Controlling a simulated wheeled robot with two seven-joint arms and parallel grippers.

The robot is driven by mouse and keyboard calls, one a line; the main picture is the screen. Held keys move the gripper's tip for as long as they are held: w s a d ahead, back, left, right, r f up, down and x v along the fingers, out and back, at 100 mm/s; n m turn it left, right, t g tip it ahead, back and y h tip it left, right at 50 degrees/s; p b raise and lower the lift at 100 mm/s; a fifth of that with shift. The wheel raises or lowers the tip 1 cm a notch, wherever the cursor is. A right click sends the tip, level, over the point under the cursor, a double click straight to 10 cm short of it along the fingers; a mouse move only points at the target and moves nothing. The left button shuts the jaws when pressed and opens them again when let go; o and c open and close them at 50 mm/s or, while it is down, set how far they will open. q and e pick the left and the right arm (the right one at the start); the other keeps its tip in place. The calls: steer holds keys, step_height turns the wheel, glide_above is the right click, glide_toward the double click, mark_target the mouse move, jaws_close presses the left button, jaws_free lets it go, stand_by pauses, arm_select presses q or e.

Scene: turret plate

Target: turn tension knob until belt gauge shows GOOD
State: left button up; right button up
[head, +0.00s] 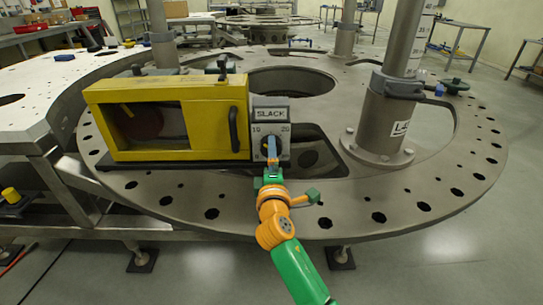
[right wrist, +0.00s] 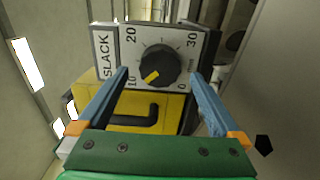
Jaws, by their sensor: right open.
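The tension knob (right wrist: 155,65) is round and black with a yellow pointer, on a grey dial panel (right wrist: 187,42). Its pointer is turned toward the 10 mark. The gauge label (right wrist: 105,54) beside the dial reads SLACK; it also shows in the head view (head: 270,114). My right gripper (head: 270,152) is open in front of the panel. In the right wrist view its blue fingers (right wrist: 157,80) stand on either side of the knob, with gaps to it. In the head view the gripper hides most of the knob. My left gripper is out of view.
The yellow box (head: 210,120) with a dark window and black handle adjoins the dial panel on the round metal turret plate (head: 215,187). A grey column (head: 385,125) stands to the right. Plate holes lie around. The plate's front right is clear.

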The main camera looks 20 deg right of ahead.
mark_target(264, 141)
steer(key=shift+x, duration=1.4)
steer(key=shift+c, duration=0.2)
steer(key=c, duration=1.3)
steer(key=shift+f+b, duration=0.1)
steer(key=shift+b, duration=0.2)
steer(key=m+b, duration=0.2)
steer(key=m, duration=0.2)
steer(key=shift+m+b, duration=0.85)
steer(key=shift+m, duration=1.45)
